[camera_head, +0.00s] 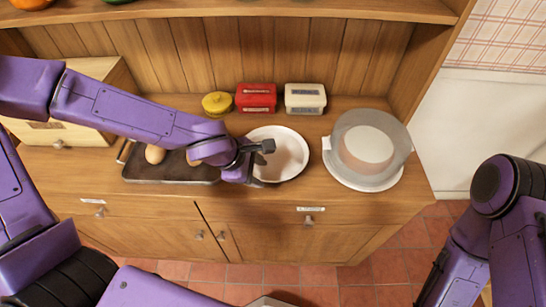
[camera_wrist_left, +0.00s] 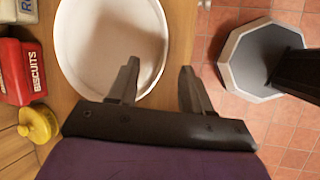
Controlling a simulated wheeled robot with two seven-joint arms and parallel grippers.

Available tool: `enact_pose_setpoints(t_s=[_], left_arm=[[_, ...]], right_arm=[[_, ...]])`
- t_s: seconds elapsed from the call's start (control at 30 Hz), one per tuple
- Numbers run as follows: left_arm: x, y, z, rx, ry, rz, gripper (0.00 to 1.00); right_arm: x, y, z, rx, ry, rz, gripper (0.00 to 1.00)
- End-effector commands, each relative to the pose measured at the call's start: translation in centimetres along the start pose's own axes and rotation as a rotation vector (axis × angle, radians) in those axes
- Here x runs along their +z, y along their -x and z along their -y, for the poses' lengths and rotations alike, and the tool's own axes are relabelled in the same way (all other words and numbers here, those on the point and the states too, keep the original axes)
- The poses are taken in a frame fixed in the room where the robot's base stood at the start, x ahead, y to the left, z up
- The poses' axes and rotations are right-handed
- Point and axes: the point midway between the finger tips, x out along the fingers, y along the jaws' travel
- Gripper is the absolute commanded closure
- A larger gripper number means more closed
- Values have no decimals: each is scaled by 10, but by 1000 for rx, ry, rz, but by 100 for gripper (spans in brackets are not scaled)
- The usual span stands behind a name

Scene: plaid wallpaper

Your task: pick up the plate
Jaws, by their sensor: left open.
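The white plate (camera_head: 290,150) lies on the wooden cabinet top, between the dark tray and the covered cake stand. In the left wrist view the plate (camera_wrist_left: 85,40) fills the upper left. My left gripper (camera_head: 265,160) is over the left part of the plate in the head view and hides some of its rim. Whether either touches the plate cannot be told. The right gripper's fingers do not show.
A dark tray (camera_head: 140,168) with eggs sits left of the plate. A clear-domed cake stand (camera_head: 337,176) is close on the right. A yellow pot (camera_head: 216,104), red box (camera_head: 256,97) and white box (camera_head: 305,98) stand behind. The cabinet's front edge is near.

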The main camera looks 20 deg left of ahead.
Motion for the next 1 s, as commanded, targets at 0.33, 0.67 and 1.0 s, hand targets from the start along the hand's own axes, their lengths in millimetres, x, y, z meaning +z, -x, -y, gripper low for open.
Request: enact_pose_setpoints(t_s=[0.33, 0.67, 1.0], left_arm=[[-3, -51, 1, 1, 3, -1, 51], [-3, -50, 1, 2, 4, -1, 93], [-3, -50, 1, 1, 4, -3, 100]], right_arm=[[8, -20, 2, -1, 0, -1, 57], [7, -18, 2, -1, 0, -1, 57], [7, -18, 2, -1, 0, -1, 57]])
